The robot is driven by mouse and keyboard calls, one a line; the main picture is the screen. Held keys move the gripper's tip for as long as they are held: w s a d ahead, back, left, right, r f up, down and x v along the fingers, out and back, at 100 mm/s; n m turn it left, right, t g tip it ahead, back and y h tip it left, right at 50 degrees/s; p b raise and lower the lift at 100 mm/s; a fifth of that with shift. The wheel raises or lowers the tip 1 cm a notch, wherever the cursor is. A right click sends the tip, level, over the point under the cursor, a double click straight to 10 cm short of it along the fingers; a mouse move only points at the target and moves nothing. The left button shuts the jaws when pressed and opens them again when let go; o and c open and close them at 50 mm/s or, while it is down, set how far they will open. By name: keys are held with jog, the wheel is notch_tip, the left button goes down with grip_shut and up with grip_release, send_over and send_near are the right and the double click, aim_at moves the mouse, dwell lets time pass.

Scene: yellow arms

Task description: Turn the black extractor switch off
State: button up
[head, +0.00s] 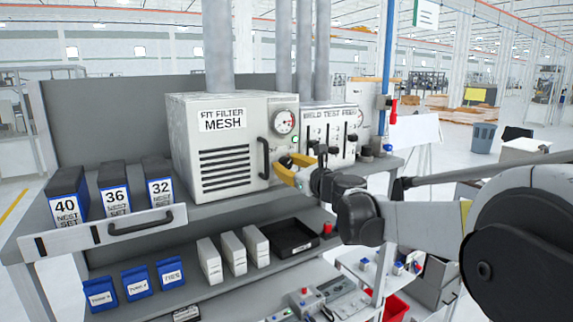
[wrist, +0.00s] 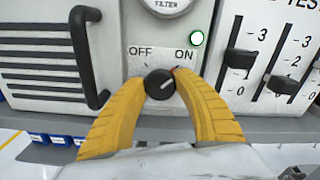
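The black extractor switch (wrist: 160,84) is a round knob on the white filter box (head: 215,150), below the OFF and ON labels. A green lamp (wrist: 197,38) shows beside ON. My gripper (wrist: 160,80) has its yellow fingers on either side of the knob, with the tips at or very close to its sides. I cannot tell whether they press on it. In the head view my gripper (head: 286,165) is at the box's lower right front, mostly covering the knob.
A black handle (wrist: 88,58) stands left of the knob, close to my left finger. The weld test panel (head: 330,135) with black sliders is on the right. A round gauge (head: 284,122) sits above. Labelled bins (head: 114,188) stand on the bench at left.

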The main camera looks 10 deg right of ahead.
jog(key=shift+c, duration=1)
jog(key=shift+n+b, duration=0.3)
jog(key=shift+n, duration=0.1)
jog(key=n+b, duration=0.1)
jog(key=n, duration=0.2)
jog(key=shift+f+b, duration=0.1)
jog(key=shift+b, duration=0.3)
jog(key=n+b, duration=0.2)
jog(key=n, duration=0.3)
jog(key=n+b, duration=0.2)
jog(key=n, duration=0.2)
jog(key=shift+n, duration=0.4)
jog(key=shift+n+b, duration=0.45)
jog(key=shift+n, duration=1.65)
jog(key=o, duration=0.9)
jog(key=shift+a, duration=0.1)
